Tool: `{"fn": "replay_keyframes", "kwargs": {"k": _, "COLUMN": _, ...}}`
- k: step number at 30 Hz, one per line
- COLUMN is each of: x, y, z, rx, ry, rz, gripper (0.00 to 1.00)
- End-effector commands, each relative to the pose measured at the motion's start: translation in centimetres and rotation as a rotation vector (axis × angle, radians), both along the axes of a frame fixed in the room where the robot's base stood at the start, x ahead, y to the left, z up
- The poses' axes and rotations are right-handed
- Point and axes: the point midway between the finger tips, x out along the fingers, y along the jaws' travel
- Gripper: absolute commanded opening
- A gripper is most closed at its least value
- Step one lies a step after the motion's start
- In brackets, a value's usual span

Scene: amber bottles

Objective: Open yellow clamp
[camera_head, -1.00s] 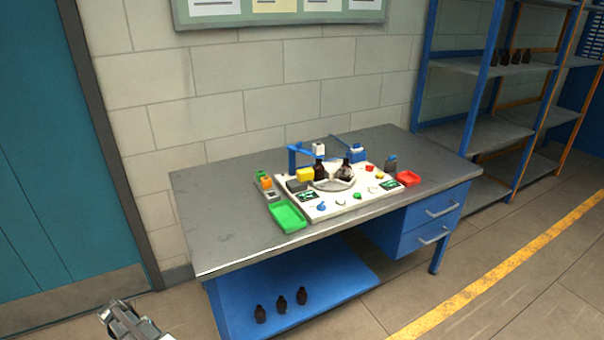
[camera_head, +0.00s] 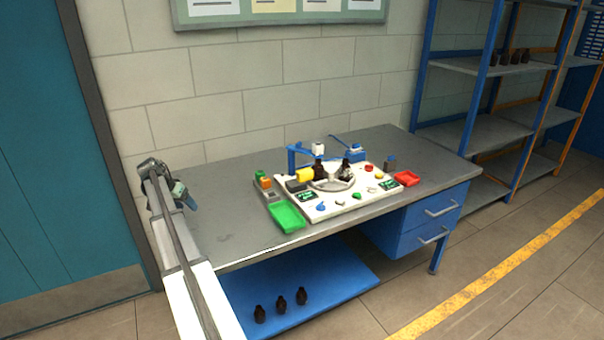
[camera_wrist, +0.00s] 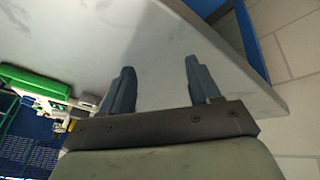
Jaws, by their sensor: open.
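The yellow clamp (camera_head: 304,174) is a small yellow block at the left back of the white station board (camera_head: 325,209), beside a dark bottle (camera_head: 319,169). Whether the clamp is open or closed is too small to tell. My gripper (camera_head: 188,201) is over the left end of the table, well to the left of the clamp and apart from it. In the wrist view my gripper (camera_wrist: 160,80) has its two fingers spread with nothing between them. The clamp cannot be made out in the wrist view.
A green tray (camera_head: 287,215) sits at the board's left front and also shows in the wrist view (camera_wrist: 30,83). A red tray (camera_head: 406,178) lies on the right. A blue arm-like fixture (camera_head: 293,158) stands behind the clamp.

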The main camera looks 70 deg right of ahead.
Motion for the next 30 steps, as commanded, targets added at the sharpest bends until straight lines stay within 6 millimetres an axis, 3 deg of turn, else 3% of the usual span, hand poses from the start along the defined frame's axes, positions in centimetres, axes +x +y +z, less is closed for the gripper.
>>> {"fn": "replay_keyframes", "kwargs": {"k": 1, "x": -1.6, "y": -2.5, "z": 1.2, "rx": -0.005, "ry": -0.014, "rz": -0.052, "gripper": 0.62}}
{"fn": "replay_keyframes", "kwargs": {"k": 3, "x": -3.9, "y": -5.2, "z": 2.5, "rx": -0.010, "ry": -0.030, "rz": -0.120, "gripper": 0.62}}
{"fn": "replay_keyframes", "kwargs": {"k": 8, "x": -9.6, "y": -11.0, "z": 5.7, "rx": -0.023, "ry": -0.069, "rz": -0.275, "gripper": 0.62}}
{"fn": "replay_keyframes", "kwargs": {"k": 15, "x": -19.4, "y": -18.6, "z": 10.6, "rx": -0.048, "ry": -0.125, "rz": -0.505, "gripper": 0.62}}
{"fn": "replay_keyframes", "kwargs": {"k": 21, "x": -27.1, "y": -23.0, "z": 14.2, "rx": -0.068, "ry": -0.165, "rz": -0.669, "gripper": 0.62}}
{"fn": "replay_keyframes", "kwargs": {"k": 24, "x": -29.9, "y": -24.2, "z": 15.5, "rx": -0.076, "ry": -0.178, "rz": -0.726, "gripper": 0.62}}
{"fn": "replay_keyframes", "kwargs": {"k": 30, "x": -32.5, "y": -25.2, "z": 16.5, "rx": -0.083, "ry": -0.190, "rz": -0.778, "gripper": 0.62}}
